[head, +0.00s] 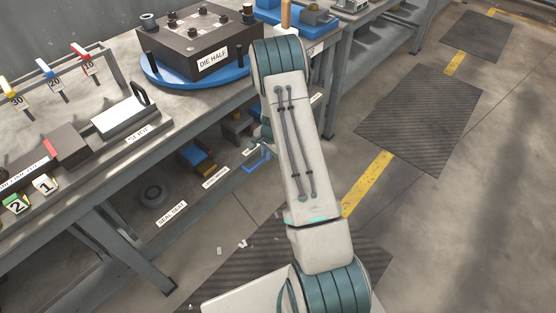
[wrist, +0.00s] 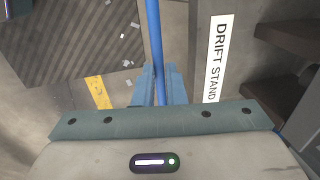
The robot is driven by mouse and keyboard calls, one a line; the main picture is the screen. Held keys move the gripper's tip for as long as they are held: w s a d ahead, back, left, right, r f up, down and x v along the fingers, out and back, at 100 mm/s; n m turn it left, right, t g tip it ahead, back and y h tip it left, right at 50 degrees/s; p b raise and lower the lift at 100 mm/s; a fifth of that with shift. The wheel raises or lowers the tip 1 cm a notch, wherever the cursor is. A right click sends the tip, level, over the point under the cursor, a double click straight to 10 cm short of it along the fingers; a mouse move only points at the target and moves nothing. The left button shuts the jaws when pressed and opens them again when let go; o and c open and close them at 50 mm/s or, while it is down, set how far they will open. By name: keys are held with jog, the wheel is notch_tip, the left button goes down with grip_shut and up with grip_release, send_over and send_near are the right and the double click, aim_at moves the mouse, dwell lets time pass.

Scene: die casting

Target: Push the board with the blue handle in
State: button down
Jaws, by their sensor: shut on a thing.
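The blue handle (wrist: 154,35) is a long thin bar in the wrist view, running up from between my fingers to the top edge. My gripper (wrist: 160,72) has blue fingers closed around this bar. In the head view the blue handle (head: 257,164) shows as a small blue frame low beside the bench, left of my arm. My gripper there is mostly hidden behind my own arm. I cannot make out the board itself or how far it stands out.
A white DRIFT STAND label (wrist: 216,58) is on a grey surface right of the handle. The bench (head: 130,175) carries a die half (head: 195,45) on a blue turntable (head: 165,78). A lower shelf holds parts. Dark floor mats (head: 420,105) lie at right.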

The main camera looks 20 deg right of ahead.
jog(key=shift+w+a, duration=0.45)
jog(key=shift+w, duration=0.4)
jog(key=c, duration=1.5)
grip_release()
notch_tip(320, 180, up, 14)
jog(key=s+d+p, duration=0.1)
jog(key=s, duration=0.1)
jog(key=shift+s+f+p, duration=0.25)
jog(key=shift+p, duration=0.15)
jog(key=shift+d, duration=0.1)
